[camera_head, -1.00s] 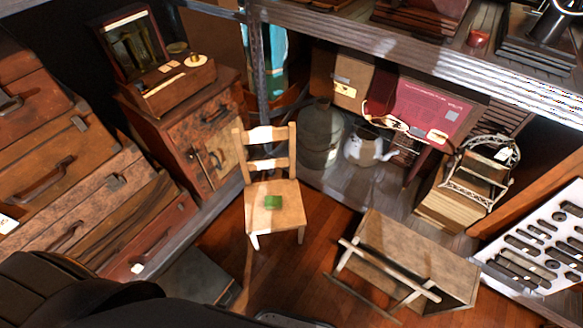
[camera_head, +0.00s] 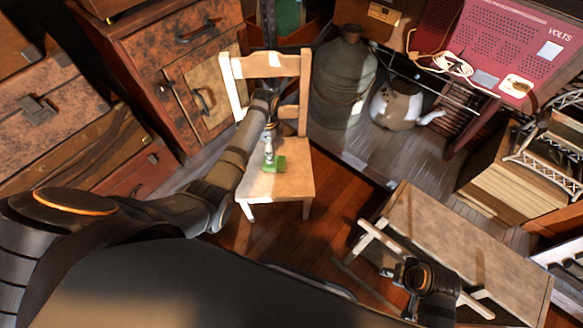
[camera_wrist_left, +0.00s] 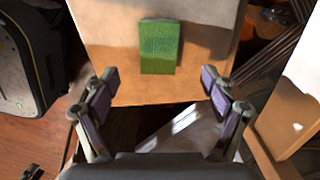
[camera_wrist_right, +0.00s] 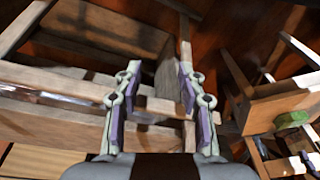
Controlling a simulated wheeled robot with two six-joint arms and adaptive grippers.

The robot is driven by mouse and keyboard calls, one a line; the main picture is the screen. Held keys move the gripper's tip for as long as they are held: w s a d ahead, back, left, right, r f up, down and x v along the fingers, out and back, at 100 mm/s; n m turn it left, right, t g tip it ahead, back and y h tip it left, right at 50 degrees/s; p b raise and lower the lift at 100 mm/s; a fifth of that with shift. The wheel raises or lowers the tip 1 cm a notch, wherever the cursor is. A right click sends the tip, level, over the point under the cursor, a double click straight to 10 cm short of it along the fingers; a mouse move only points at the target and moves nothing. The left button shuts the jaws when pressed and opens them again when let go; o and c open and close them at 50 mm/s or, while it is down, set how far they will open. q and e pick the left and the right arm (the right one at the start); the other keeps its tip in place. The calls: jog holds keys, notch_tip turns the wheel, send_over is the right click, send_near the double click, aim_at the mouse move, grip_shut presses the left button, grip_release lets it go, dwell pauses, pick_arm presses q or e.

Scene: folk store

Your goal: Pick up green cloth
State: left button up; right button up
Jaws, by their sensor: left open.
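The green cloth (camera_head: 280,164), a small flat block-like piece, lies on the seat of the wooden chair (camera_head: 296,182). In the left wrist view the cloth (camera_wrist_left: 159,48) lies ahead of the fingertips, apart from both. My left gripper (camera_head: 268,155) hangs over the seat and partly hides the cloth in the head view. In the left wrist view my left gripper (camera_wrist_left: 158,82) is open and empty. My right gripper (camera_wrist_right: 160,75) is open, with wooden bars behind its fingers. The cloth (camera_wrist_right: 291,120) also shows at the right of the right wrist view.
The chair's backrest (camera_head: 270,66) rises behind my left gripper. A low wooden table (camera_head: 470,240) lies right of the chair, beside my right gripper. Drawers and a cabinet (camera_head: 165,75) stand left. A grey jug (camera_head: 343,85) and a white kettle (camera_head: 398,103) stand behind.

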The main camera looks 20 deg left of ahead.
pick_arm(q)
jog(key=r, duration=0.1)
jog(key=b, duration=0.2)
send_over(274, 164)
jog(key=w, duration=0.2)
jog(key=shift+m, duration=0.4)
jog(key=f, duration=0.4)
jog(key=shift+s+a+f, duration=0.25)
jog(key=shift+a, duration=0.15)
jog(key=shift+f, duration=0.25)
jog(key=f+b, duration=0.2)
jog(key=f, duration=0.1)
jog(key=f+b, duration=0.1)
jog(key=shift+s+d+f, duration=0.2)
jog(key=shift+s+f, duration=0.1)
jog(key=shift+f, duration=0.35)
jog(key=shift+r, duration=0.1)
pick_arm(e)
jog(key=f+t, duration=0.1)
jog(key=w+a+f+t, duration=0.1)
jog(key=f, duration=0.1)
jog(key=a+f+t+y, duration=0.1)
jog(key=shift+w+a+f, duration=0.15)
jog(key=shift+w+f, duration=0.05)
pick_arm(q)
jog(key=shift+c, duration=0.3)
jog(key=c, duration=1.2)
jog(key=shift+o, duration=0.2)
jog(key=shift+r, duration=0.1)
